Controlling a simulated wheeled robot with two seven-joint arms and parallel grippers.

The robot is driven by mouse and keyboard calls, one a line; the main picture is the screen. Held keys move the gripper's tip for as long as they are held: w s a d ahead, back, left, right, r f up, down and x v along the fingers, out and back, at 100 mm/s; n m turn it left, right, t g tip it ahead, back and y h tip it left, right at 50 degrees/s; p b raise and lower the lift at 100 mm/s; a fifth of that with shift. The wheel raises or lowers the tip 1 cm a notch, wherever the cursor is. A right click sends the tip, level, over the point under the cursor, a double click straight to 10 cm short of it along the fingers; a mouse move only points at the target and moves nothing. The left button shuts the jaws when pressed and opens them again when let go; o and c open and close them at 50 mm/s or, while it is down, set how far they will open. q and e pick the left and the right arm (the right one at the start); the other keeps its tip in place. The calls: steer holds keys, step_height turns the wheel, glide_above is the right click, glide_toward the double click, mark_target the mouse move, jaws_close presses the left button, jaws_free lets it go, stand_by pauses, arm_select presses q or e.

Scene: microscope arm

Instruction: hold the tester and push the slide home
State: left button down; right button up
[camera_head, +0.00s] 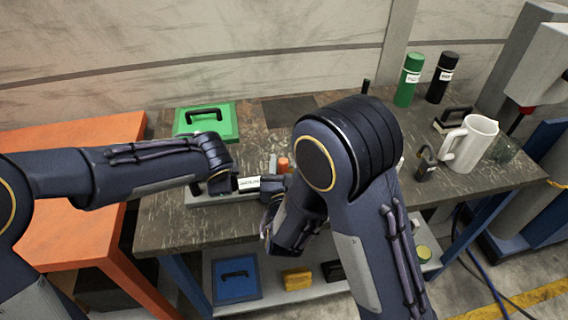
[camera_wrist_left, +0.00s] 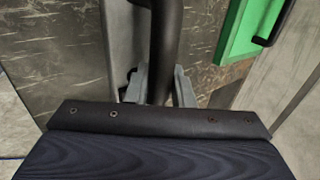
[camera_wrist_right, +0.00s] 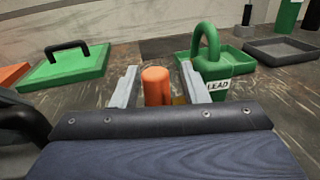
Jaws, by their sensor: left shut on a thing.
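The tester, a long grey body (camera_head: 208,200) with a white label, lies on the dark table. My left gripper (camera_wrist_left: 160,86) is shut on its thick black bar-like handle (camera_wrist_left: 166,40), beside the grey body in the left wrist view. An orange cylindrical knob (camera_head: 283,163) stands upright at the tester's right end; I take it as the slide's knob. My right gripper (camera_wrist_right: 158,84) is open, and the knob (camera_wrist_right: 156,86) shows between its fingers in the right wrist view. I cannot tell whether they touch it. My right arm hides much of this area in the head view.
A green lidded box (camera_head: 207,120) lies behind the tester. A green hooked weight marked LEAD (camera_wrist_right: 212,72) stands close beyond my right fingers. A white mug (camera_head: 470,143), a green bottle (camera_head: 408,80) and a black bottle (camera_head: 441,78) stand to the right.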

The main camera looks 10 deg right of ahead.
stand_by(0.3)
steer(key=shift+a, duration=0.45)
steer(key=s+a, duration=0.1)
steer(key=s, duration=0.3)
steer(key=s+a, duration=0.1)
steer(key=s, duration=0.3)
steer(key=s+a, duration=0.1)
steer(key=s, duration=0.3)
steer(key=d+m+g+h, duration=0.1)
steer(key=d, duration=0.1)
steer(key=d+m+h, duration=0.1)
steer(key=d+m, duration=0.1)
steer(key=d+m+g+h, duration=0.1)
steer(key=d+h, duration=0.1)
steer(key=d, duration=0.1)
steer(key=shift+r+m+g, duration=0.3)
steer(key=shift+r+m, duration=0.1)
steer(key=s+d+f+m+g, duration=0.3)
steer(key=s+d+m+g, duration=1)
steer(key=m, duration=0.2)
steer(key=shift+d+m+g, duration=0.3)
steer(key=shift+d+m, duration=0.05)
steer(key=shift+m, duration=0.05)
steer(key=shift+f, duration=0.1)
